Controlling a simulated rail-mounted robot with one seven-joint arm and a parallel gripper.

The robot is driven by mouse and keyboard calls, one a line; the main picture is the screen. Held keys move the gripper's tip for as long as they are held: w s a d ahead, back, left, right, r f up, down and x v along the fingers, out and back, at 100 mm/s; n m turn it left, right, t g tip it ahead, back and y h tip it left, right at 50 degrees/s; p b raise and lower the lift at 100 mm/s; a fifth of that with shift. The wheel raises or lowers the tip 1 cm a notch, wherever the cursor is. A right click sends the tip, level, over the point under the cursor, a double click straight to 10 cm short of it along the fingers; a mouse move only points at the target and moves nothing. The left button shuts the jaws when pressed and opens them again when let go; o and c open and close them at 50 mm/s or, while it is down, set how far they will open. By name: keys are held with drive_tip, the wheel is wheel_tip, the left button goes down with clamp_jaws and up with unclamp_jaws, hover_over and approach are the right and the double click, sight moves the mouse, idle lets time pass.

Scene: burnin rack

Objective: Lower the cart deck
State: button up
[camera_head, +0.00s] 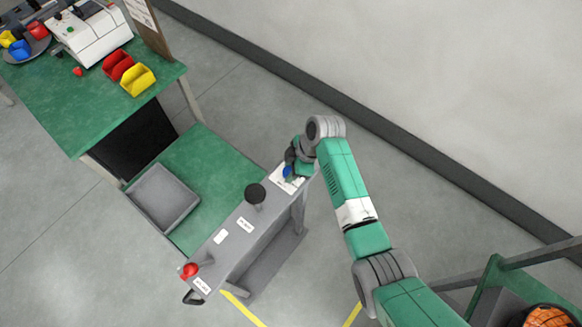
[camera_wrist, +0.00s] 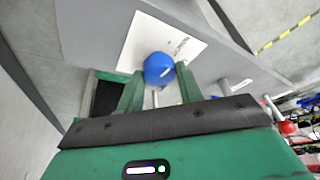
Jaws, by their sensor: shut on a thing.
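The cart has a green deck (camera_head: 215,165) beside a long grey control panel (camera_head: 232,247). A blue knob (camera_head: 287,172) sits at the far end of the panel on a white label plate. My gripper (camera_head: 294,168) is at that end, with its fingers around the knob. In the wrist view the blue knob (camera_wrist: 158,68) lies between the two green fingertips, in front of the white label (camera_wrist: 185,45). My gripper is shut on it. The label text is too small to read.
A grey tray (camera_head: 163,170) lies on the deck. The panel also carries a black knob (camera_head: 256,193) and a red knob (camera_head: 189,270). A green workbench (camera_head: 75,105) with red and yellow bins stands beyond the deck. A wall runs behind; an orange item sits lower right.

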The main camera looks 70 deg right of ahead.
drive_tip(key=m+h+p, duration=0.1)
drive_tip(key=m, duration=0.1)
drive_tip(key=m+p, duration=0.2)
drive_tip(key=shift+a+r+m+h, duration=0.2)
drive_tip(key=shift+m+h, duration=0.1)
drive_tip(key=shift+h, duration=0.1)
drive_tip(key=m+h+p, duration=0.1)
drive_tip(key=m+p, duration=0.1)
drive_tip(key=m, duration=0.2)
drive_tip(key=shift+a+h+p, duration=0.15)
drive_tip(key=shift+h+p, duration=0.15)
drive_tip(key=shift+h, duration=0.1)
drive_tip(key=m, duration=0.2)
drive_tip(key=m+h+p, duration=0.1)
drive_tip(key=m, duration=0.1)
drive_tip(key=shift+w+f+m+g, duration=0.1)
drive_tip(key=shift+w+m+g, duration=0.05)
drive_tip(key=shift+m+g, duration=0.2)
drive_tip(key=shift+a+f+m+g+h+p, duration=0.1)
drive_tip(key=shift+m+g+h+p, duration=0.35)
drive_tip(key=shift+m, duration=1.4)
drive_tip(key=o, duration=1)
drive_tip(key=shift+h, duration=0.25)
